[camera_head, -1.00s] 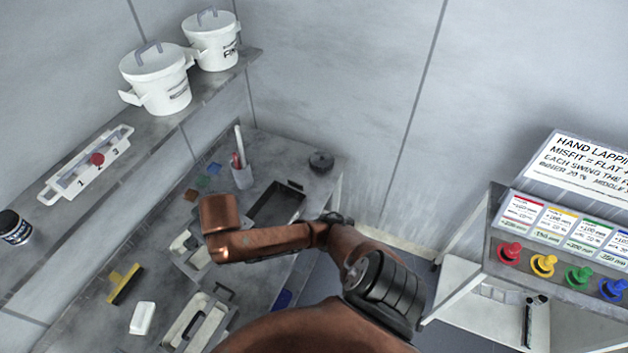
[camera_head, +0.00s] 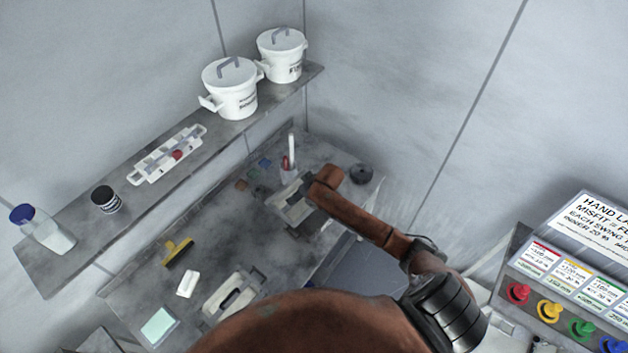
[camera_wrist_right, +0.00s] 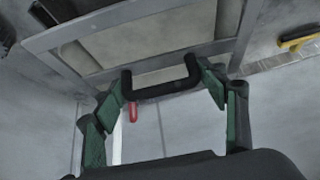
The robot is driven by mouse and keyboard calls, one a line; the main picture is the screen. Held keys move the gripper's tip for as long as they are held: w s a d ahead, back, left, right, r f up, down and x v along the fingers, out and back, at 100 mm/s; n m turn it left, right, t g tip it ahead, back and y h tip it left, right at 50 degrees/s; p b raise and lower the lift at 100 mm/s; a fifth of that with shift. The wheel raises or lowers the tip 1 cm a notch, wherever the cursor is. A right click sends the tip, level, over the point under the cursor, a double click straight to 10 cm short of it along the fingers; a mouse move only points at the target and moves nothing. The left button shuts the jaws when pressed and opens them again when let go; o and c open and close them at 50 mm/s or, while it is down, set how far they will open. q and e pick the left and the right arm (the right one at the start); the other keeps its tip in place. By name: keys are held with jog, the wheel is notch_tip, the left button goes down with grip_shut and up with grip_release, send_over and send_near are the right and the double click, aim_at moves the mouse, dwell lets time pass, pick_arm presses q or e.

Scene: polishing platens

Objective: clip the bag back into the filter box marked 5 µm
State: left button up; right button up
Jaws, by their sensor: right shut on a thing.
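My right gripper (camera_wrist_right: 162,82) is shut on the black handle of a grey rectangular frame, which I take for the filter bag (camera_wrist_right: 150,42). In the head view the bag's pale frame (camera_head: 288,207) is at the back of the bench, partly under my right arm, which hides the gripper. A dark area shows at its near edge, where a dark open tray was seen earlier. I cannot tell whether the frame is seated or above it. A second box with a pale rim and handle (camera_head: 233,294) sits nearer on the bench. No 5 µm mark is readable. My left gripper is out of view.
A cup with a red and a white stick (camera_head: 288,168) and a dark round weight (camera_head: 361,174) stand close to the frame. A yellow-handled brush (camera_head: 177,252), a white block (camera_head: 187,284) and a pale green pad (camera_head: 159,326) lie on the bench. A shelf (camera_head: 135,190) runs above.

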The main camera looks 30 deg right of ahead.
jog(key=d, duration=0.1)
jog(key=d+f+p, duration=0.1)
jog(key=d, duration=0.1)
jog(key=d+f+p, duration=0.1)
jog(key=d, duration=0.1)
jog(key=shift+s+d, duration=0.1)
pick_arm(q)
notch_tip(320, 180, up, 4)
pick_arm(e)
jog(key=shift+d+f, duration=0.15)
jog(key=shift+d, duration=0.1)
notch_tip(320, 180, down, 6)
jog(key=b, duration=0.5)
jog(key=shift+r, duration=0.25)
pick_arm(q)
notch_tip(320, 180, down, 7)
jog(key=b, duration=0.1)
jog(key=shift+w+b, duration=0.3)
jog(key=shift+b, duration=0.05)
pick_arm(e)
notch_tip(320, 180, down, 4)
jog(key=shift+r, duration=0.2)
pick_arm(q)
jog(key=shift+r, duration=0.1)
pick_arm(e)
jog(key=shift+s+f, duration=0.15)
jog(key=shift+f, duration=0.5)
